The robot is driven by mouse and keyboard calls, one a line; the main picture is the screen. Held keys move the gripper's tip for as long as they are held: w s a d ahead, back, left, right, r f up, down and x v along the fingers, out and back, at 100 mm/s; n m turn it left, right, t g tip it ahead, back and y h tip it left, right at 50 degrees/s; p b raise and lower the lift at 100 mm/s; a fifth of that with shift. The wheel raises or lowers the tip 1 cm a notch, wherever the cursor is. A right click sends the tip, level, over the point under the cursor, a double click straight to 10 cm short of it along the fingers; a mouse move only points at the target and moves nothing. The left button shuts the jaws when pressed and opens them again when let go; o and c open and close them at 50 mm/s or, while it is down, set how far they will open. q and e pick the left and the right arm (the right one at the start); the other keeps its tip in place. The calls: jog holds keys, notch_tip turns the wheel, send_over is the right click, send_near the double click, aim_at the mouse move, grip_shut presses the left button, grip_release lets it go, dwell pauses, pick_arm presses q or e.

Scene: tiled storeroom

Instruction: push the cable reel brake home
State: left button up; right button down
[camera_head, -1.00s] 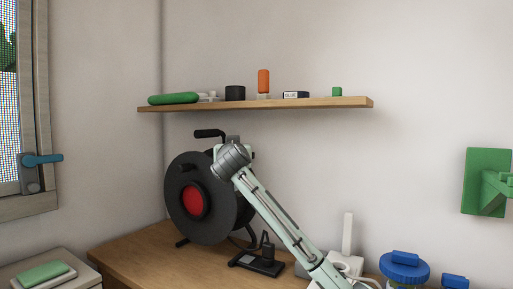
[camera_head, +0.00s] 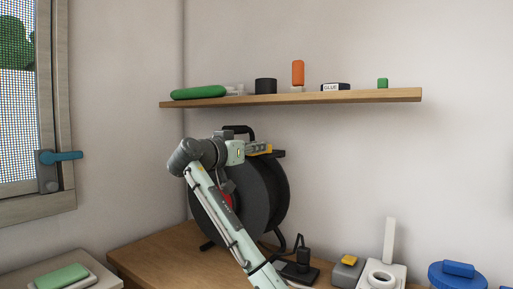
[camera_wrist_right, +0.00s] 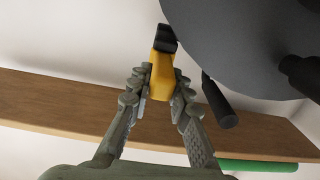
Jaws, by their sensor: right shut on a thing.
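The cable reel (camera_head: 262,195) stands upright on the wooden bench, a black drum with a red hub (camera_head: 226,199) partly hidden behind my right arm. My right gripper (camera_head: 259,149) is at the upper part of the reel, below the shelf. In the right wrist view, my right gripper (camera_wrist_right: 160,88) is shut on a yellow piece with a dark end (camera_wrist_right: 161,72), which looks like the reel brake. The reel's grey disc (camera_wrist_right: 245,40) is close beside it. I cannot tell how far in the brake sits. My left gripper is not in view.
A wall shelf (camera_head: 300,98) with several small items runs above the reel. A black device (camera_head: 300,271), a yellow-topped grey box (camera_head: 347,270) and a blue-lidded item (camera_head: 458,275) are to the right. A window with a blue handle (camera_head: 62,156) is at left.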

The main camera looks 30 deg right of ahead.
jog(key=shift+w+a, duration=0.1)
jog(key=shift+a, duration=0.1)
dwell(0.3)
jog(key=c, duration=1.4)
grip_release()
jog(key=v, duration=1.2)
jog(key=shift+w+f, duration=0.1)
jog(key=shift+w, duration=0.05)
